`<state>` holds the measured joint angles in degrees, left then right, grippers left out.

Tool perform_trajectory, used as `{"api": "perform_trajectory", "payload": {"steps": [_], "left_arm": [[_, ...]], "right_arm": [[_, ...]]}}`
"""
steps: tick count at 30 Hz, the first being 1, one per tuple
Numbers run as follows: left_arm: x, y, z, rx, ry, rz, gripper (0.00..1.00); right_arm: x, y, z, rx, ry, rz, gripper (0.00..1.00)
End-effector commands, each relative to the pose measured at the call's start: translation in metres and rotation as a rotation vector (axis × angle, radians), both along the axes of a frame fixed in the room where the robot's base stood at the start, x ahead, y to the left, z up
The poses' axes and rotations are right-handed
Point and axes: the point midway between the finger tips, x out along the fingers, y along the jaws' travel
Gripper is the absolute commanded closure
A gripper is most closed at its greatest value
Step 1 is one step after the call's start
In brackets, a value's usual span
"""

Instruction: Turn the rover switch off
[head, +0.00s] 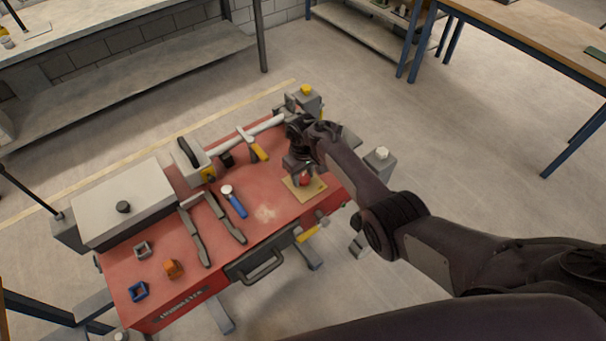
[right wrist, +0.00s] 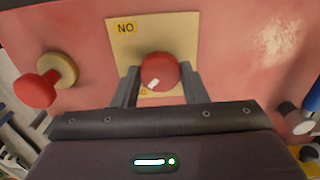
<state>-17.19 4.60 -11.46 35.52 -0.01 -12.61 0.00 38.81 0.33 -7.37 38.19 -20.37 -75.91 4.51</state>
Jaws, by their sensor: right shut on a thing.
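The rover switch is a round red knob (right wrist: 159,72) with a white mark on its lower left face. It sits on a pale yellow plate (right wrist: 127,50) whose upper left label looks like "NO" in the right wrist view. The knob (head: 304,178) and its plate (head: 315,189) also show near the right end of the red bench top in the head view. My right gripper (right wrist: 158,88) is shut on the knob, one finger on each side. The lower part of the plate is hidden by the gripper. My left gripper is not in view.
A second red knob (right wrist: 35,90) on a brass-coloured collar stands left of the plate. On the red bench top (head: 275,228) lie a blue-handled tool (head: 236,203), dark bars (head: 195,237), small blocks (head: 173,268) and a grey box (head: 125,200). A yellow-handled tool (head: 259,151) lies behind.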

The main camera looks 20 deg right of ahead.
Motion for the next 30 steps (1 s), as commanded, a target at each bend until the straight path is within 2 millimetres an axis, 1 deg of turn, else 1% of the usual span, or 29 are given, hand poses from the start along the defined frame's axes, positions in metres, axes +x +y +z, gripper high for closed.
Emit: {"api": "perform_trajectory", "payload": {"steps": [1, 2, 6, 14, 17, 22, 27, 30], "left_arm": [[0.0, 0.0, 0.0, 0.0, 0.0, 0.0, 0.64], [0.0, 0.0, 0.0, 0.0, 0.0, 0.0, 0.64], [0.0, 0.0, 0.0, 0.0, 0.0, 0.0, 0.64], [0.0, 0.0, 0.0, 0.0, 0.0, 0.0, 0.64], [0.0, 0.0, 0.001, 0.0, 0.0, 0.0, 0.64], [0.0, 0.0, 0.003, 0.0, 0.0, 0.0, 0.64], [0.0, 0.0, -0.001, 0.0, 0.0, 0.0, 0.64], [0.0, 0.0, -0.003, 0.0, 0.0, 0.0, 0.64]], "right_arm": [[0.001, 0.0, 0.001, -0.001, -0.001, 0.002, 0.83], [0.001, 0.0, 0.001, -0.001, -0.001, 0.002, 0.57], [0.0, 0.0, 0.0, 0.0, -0.001, 0.001, 0.39], [0.0, 0.0, 0.001, 0.0, -0.001, 0.0, 0.39], [0.001, 0.001, 0.006, 0.001, -0.004, 0.0, 0.39], [0.001, 0.0, 0.029, 0.001, -0.004, -0.001, 0.39], [0.001, 0.001, 0.056, 0.001, -0.004, 0.0, 0.39], [0.001, 0.001, 0.068, 0.002, -0.003, 0.0, 0.39]]}}
